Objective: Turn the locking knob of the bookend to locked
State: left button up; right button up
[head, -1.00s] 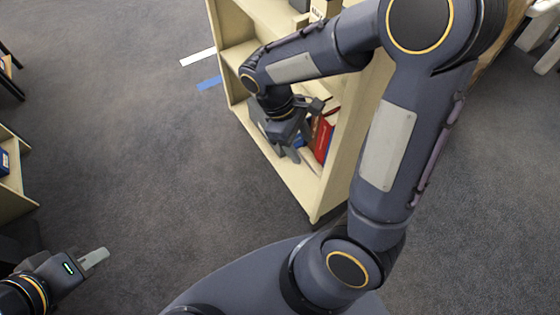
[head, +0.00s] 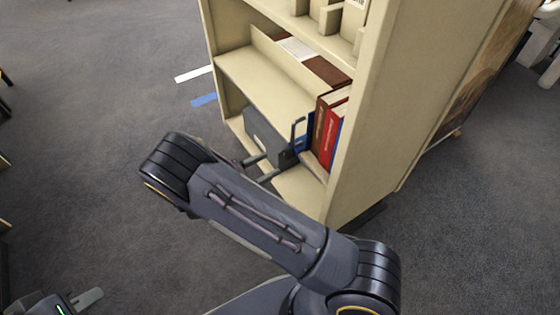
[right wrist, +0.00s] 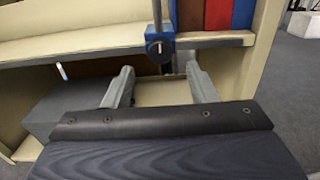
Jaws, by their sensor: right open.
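The bookend (head: 298,133) stands on the low shelf, against the left side of the books.
Brown, red and blue books (head: 327,130) stand right of the bookend. The bookcase side panel (head: 375,120) bounds the right. Open carpet (head: 100,150) lies to the left.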

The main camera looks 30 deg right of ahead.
aim_at(284, 157)
jog(key=d+b, duration=0.1)
jog(key=d, duration=0.4)
jog(key=shift+w+d, duration=0.1)
jog(key=shift+w, duration=0.1)
jog(key=c, duration=1)
